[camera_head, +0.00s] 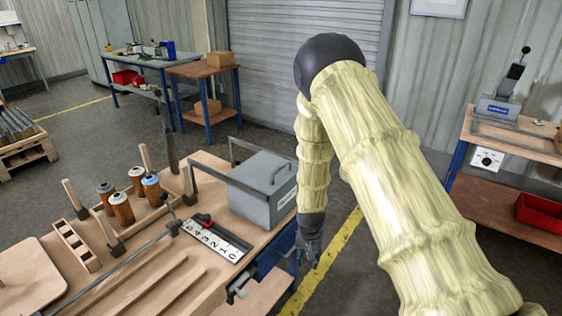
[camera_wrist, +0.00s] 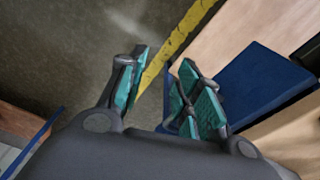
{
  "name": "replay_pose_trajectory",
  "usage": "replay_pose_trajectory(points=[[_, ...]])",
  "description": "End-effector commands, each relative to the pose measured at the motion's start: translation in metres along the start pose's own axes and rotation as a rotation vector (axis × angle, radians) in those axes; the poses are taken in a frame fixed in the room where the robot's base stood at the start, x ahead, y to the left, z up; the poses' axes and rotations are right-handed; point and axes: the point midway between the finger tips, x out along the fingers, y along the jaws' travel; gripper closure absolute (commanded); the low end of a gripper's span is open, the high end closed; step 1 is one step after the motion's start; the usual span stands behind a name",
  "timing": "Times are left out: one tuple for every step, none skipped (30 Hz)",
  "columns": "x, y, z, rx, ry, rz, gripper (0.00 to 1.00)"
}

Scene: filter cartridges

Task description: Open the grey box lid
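The grey box (camera_head: 262,191) stands at the right end of the wooden bench. Its lid (camera_head: 264,171) is shut and has a dark handle on top. My gripper (camera_head: 307,260) hangs fingers down, just right of the box and beyond the bench edge. In the wrist view, my gripper (camera_wrist: 160,95) shows teal finger pads spread apart with nothing between them. The box does not clearly show in the wrist view.
A dark metal frame (camera_head: 192,165) rises beside the box. Several filter cartridges (camera_head: 121,207) stand left on the bench (camera_head: 205,277), near a numbered plate (camera_head: 216,240). Floor with a yellow line (camera_head: 323,268) lies under my gripper. Another bench (camera_head: 500,200) stands at right.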

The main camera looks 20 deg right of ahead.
Motion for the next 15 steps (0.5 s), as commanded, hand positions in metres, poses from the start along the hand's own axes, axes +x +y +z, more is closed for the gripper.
replay_pose_trajectory(points=[[-0.041,-0.02,-0.038,0.045,0.013,-0.022,0.66],[-0.06,-0.03,-0.055,0.071,0.011,-0.033,0.66],[-0.088,-0.044,-0.077,0.107,0.009,-0.049,0.66],[-0.109,-0.053,-0.093,0.133,0.007,-0.062,0.66],[-0.131,-0.062,-0.107,0.156,0.003,-0.074,0.66],[-0.158,-0.073,-0.124,0.184,-0.002,-0.09,0.66],[-0.178,-0.081,-0.135,0.202,-0.006,-0.102,0.66],[-0.197,-0.088,-0.145,0.22,-0.01,-0.114,0.66],[-0.221,-0.096,-0.157,0.238,-0.016,-0.128,0.66],[-0.238,-0.102,-0.164,0.252,-0.021,-0.138,0.66],[-0.255,-0.107,-0.171,0.264,-0.024,-0.148,0.66],[-0.274,-0.113,-0.178,0.276,-0.03,-0.159,0.66],[-0.287,-0.117,-0.183,0.285,-0.034,-0.167,0.66],[-0.3,-0.12,-0.187,0.293,-0.037,-0.174,0.66],[-0.313,-0.124,-0.191,0.3,-0.042,-0.182,0.66]])
